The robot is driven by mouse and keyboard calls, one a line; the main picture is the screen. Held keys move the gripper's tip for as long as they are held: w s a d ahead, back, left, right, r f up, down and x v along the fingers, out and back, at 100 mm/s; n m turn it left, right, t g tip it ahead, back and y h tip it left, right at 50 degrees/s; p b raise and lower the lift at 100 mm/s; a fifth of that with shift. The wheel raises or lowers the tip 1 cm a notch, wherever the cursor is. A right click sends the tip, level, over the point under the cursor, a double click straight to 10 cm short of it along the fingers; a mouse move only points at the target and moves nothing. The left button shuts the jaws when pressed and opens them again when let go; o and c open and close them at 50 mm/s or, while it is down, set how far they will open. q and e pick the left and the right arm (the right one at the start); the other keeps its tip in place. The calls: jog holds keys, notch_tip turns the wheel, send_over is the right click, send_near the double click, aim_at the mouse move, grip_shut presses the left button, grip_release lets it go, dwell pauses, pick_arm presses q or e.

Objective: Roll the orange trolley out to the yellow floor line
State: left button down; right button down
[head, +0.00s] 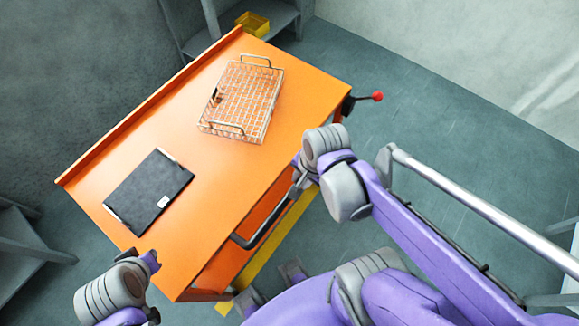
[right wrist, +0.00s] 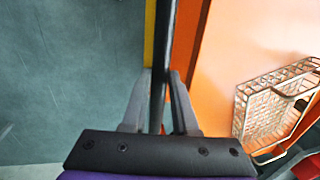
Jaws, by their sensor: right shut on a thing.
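The orange trolley (head: 215,165) stands left of centre in the head view, its flat top carrying a wire basket (head: 262,92) and a dark flat case (head: 135,205). A black handle bar (head: 262,226) runs along its near side. My right gripper (head: 297,190) is shut on this handle; in the right wrist view the bar (right wrist: 162,35) passes between the fingers (right wrist: 161,76). The yellow floor line (head: 283,236) shows along the trolley's near side, partly hidden by it. My left gripper (head: 150,259) is near the trolley's lower-left corner, its fingers unclear.
A grey shelf (head: 270,22) with a yellow bin (head: 252,24) stands behind the trolley. A red-knobbed lever (head: 376,96) sticks out at the trolley's right end. Another grey rack (head: 30,245) is at the left. Floor right of the trolley is open.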

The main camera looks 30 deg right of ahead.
pick_arm(q)
jog(key=shift+r, duration=0.2)
pick_arm(e)
jog(key=shift+s+d, duration=0.15)
jog(key=shift+s, duration=0.3)
jog(key=c, duration=0.7)
grip_release()
pick_arm(q)
jog(key=r+p, duration=0.1)
jog(key=w+r+p, duration=0.1)
jog(key=r, duration=0.1)
jog(key=shift+w+r, duration=0.1)
jog(key=shift+r, duration=0.05)
pick_arm(e)
jog(key=r, duration=0.3)
jog(key=s+r, duration=0.1)
jog(key=r, duration=0.3)
jog(key=s+r, duration=0.1)
jog(key=r, duration=0.2)
jog(key=shift+d+r, duration=0.3)
jog(key=shift+d, duration=0.1)
